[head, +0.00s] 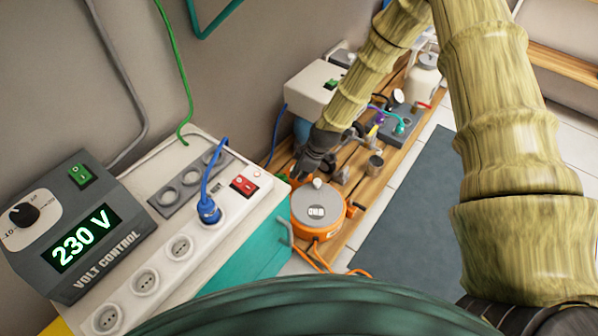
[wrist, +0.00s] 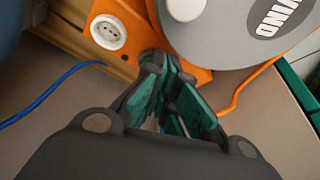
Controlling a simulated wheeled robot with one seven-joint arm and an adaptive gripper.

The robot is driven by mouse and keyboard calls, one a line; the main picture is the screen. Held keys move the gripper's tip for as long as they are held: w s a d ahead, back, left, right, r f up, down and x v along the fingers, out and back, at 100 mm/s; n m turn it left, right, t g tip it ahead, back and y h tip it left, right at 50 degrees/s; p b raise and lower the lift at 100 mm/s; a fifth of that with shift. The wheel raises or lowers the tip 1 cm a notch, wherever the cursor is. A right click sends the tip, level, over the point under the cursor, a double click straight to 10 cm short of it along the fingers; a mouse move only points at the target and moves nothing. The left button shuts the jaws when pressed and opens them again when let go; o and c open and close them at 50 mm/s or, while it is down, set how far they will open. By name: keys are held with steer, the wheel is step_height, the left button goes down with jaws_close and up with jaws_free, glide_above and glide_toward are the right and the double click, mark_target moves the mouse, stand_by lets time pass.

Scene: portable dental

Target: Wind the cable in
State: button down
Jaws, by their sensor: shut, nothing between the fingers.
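The orange cable reel (head: 312,236) stands on the wooden slatted bench, with a grey disc (head: 316,206) on top. A small pale crank knob (head: 317,183) sticks up near the disc's edge. In the wrist view the disc (wrist: 235,35) and knob (wrist: 187,8) fill the top, beside a white socket (wrist: 107,32) on the orange body. The orange cable (head: 318,253) runs from the reel's front toward the floor; part shows in the wrist view (wrist: 243,90). My gripper (head: 294,176) is shut and empty, just beside the reel near the knob. Whether it touches the reel cannot be told.
The white socket box (head: 230,215) with a blue plug (head: 208,210) stands left of the reel. The volt control unit (head: 75,235) sits farther left. Behind are a white machine (head: 313,85), a metal cup (head: 375,162) and several small items. A grey mat (head: 415,215) lies clear.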

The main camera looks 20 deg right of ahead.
steer(key=shift+s+d+b, duration=0.25)
steer(key=shift+s+d, duration=0.1)
steer(key=shift+d, duration=0.3)
steer(key=shift+s+d+b, duration=0.2)
steer(key=shift+s+d, duration=0.1)
steer(key=shift+d, duration=0.35)
